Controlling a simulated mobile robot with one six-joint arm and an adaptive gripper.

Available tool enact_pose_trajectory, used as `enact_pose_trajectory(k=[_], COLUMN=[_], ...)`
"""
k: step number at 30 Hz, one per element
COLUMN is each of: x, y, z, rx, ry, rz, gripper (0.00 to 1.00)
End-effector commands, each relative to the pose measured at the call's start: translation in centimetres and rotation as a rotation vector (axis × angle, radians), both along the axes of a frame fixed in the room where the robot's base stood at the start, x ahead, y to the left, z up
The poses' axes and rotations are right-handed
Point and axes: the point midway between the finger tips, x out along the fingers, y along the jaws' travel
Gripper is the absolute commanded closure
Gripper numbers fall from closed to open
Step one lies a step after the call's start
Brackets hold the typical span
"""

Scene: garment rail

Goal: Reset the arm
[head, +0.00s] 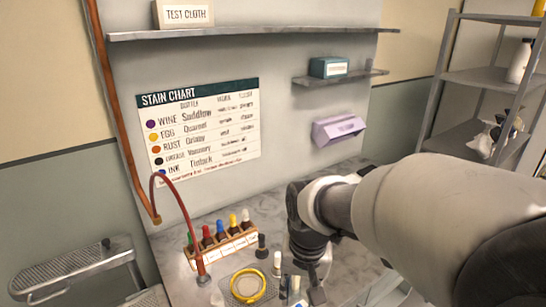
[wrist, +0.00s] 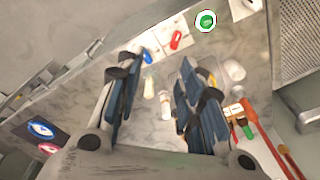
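My gripper (wrist: 155,78) is open in the wrist view, its two dark fingers well apart with nothing held between them. Beyond the gap, small pale bottles (wrist: 165,105) stand on the marble counter. In the head view my arm reaches in from the right, and my gripper (head: 308,280) points down over the counter (head: 190,232), partly hidden by my own wrist. A white bottle (head: 277,263) and a dark bottle (head: 262,247) stand to its left. I cannot tell from the head view how close the fingers are to the nearest bottles.
A wooden rack (head: 232,246) holds several coloured bottles. A yellow ring (head: 248,285) lies on mesh left of my gripper. A red hose (head: 178,183) arches at the left. Shelves (head: 240,31) and a lilac box (head: 338,130) are on the back panel; a metal rack (head: 485,78) stands right.

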Motion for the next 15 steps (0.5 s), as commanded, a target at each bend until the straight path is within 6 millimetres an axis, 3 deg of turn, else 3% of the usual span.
enact_pose_trajectory(k=[1,6,10,15], x=[-1.4,-6.4,-10.3,-14.2], y=[-1.3,-4.5,-6.4,-7.9], z=[1.9,5.7,7.2,7.7], rx=[0.003,-0.002,-0.017,-0.043], ry=[-0.036,-0.131,-0.203,-0.271], rz=[0.007,0.050,0.081,0.113], gripper=[0.65,0.65,0.65,0.65])
